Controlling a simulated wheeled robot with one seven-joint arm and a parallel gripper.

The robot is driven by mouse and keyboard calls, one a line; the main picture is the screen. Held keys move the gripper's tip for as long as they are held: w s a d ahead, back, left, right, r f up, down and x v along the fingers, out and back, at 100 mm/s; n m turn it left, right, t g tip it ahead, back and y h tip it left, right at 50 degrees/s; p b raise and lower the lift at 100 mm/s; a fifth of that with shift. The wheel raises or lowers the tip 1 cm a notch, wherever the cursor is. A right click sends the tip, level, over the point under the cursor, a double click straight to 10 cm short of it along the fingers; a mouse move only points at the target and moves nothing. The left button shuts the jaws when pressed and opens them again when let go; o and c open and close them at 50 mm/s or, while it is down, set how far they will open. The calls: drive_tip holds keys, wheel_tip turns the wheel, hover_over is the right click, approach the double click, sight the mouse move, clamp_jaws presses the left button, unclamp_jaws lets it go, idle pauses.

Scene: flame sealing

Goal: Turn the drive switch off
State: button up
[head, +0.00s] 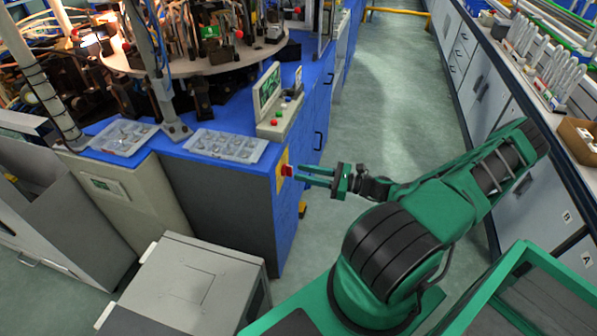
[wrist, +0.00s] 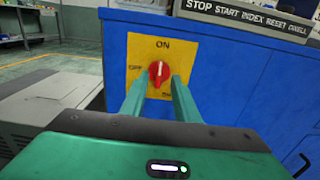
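The drive switch is a red rotary knob (wrist: 159,72) on a square yellow plate (wrist: 162,48), set in the blue side of the machine. The knob's white mark points up towards ON. In the head view the red knob (head: 287,170) shows at the cabinet's corner. My gripper (head: 299,173) is open and points at it, with the fingertips very close to the knob. In the wrist view the fingers stand left and right of the knob; I cannot tell whether they touch it.
A panel labelled STOP START INDEX RESET (wrist: 250,22) is above the switch; its coloured buttons and screen (head: 268,87) show in the head view. A parts tray (head: 226,146) lies on the blue top. A grey cabinet (head: 190,280) stands at lower left. The aisle floor (head: 385,90) is clear.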

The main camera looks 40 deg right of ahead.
sight(288, 171)
drive_tip(key=shift+x, duration=1.4)
